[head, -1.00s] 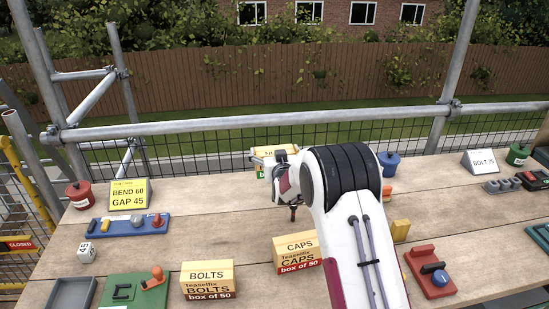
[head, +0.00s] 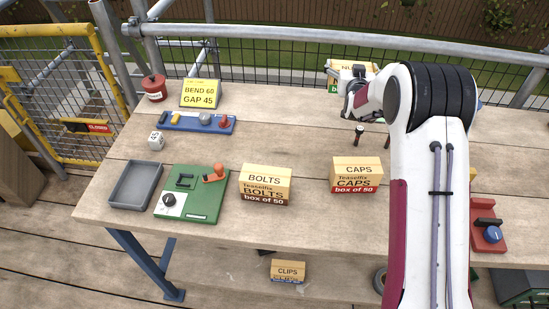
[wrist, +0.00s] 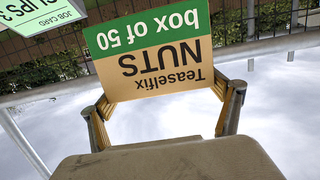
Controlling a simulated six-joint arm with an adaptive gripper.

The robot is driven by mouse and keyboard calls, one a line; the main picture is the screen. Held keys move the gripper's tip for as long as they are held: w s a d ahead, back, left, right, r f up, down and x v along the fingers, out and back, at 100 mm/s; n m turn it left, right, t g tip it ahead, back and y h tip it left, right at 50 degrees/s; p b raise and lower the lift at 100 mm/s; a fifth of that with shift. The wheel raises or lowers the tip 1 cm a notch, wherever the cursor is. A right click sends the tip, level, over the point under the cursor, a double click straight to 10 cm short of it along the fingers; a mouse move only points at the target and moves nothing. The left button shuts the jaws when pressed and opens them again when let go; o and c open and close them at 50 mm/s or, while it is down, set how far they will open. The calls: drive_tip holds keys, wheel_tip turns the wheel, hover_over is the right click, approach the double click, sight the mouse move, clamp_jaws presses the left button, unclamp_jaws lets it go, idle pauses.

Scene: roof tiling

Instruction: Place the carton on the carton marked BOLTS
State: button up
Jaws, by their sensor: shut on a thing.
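The carton marked NUTS (head: 338,66), tan with a green band, is at the far side of the bench in the head view. In the wrist view the NUTS carton (wrist: 155,55) shows its lettering upside down. My gripper (head: 350,82) is shut on it, one finger at each side in the wrist view. I cannot tell whether the carton is clear of the bench. The carton marked BOLTS (head: 265,187) stands upright on the bench, front left of my gripper, with its top bare.
The carton marked CAPS (head: 357,177) stands right of BOLTS. A green board (head: 206,207) with an orange knob is close left of BOLTS. A grey tray (head: 135,187) lies further left. A CLIPS carton (head: 288,271) is below the bench. The bench behind BOLTS is clear.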

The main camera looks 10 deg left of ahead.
drive_tip(key=r, duration=0.4)
drive_tip(key=shift+s+r, duration=0.2)
drive_tip(key=shift+s, duration=0.2)
drive_tip(key=s+a+r+n+g+y, duration=0.1)
drive_tip(key=s+a+r+n+y, duration=0.45)
drive_tip(key=s+a+r, duration=0.45)
drive_tip(key=s+a+f+n+g+y, duration=0.2)
drive_tip(key=s+a+y, duration=0.1)
drive_tip(key=s, duration=0.5)
drive_tip(key=s+a+f+n+g+y, duration=0.2)
drive_tip(key=s+a, duration=0.3)
drive_tip(key=s, duration=0.4)
drive_tip(key=s+a+f+n+g+y, duration=0.2)
drive_tip(key=s+a+n+g+y, duration=0.1)
drive_tip(key=s, duration=0.5)
drive_tip(key=shift+s+a+f+n+g+y, duration=0.2)
drive_tip(key=shift+a+n+g+y, duration=0.15)
drive_tip(key=shift+a+g+y, duration=0.25)
drive_tip(key=shift+d, duration=0.1)
drive_tip(key=shift+f, duration=2.9)
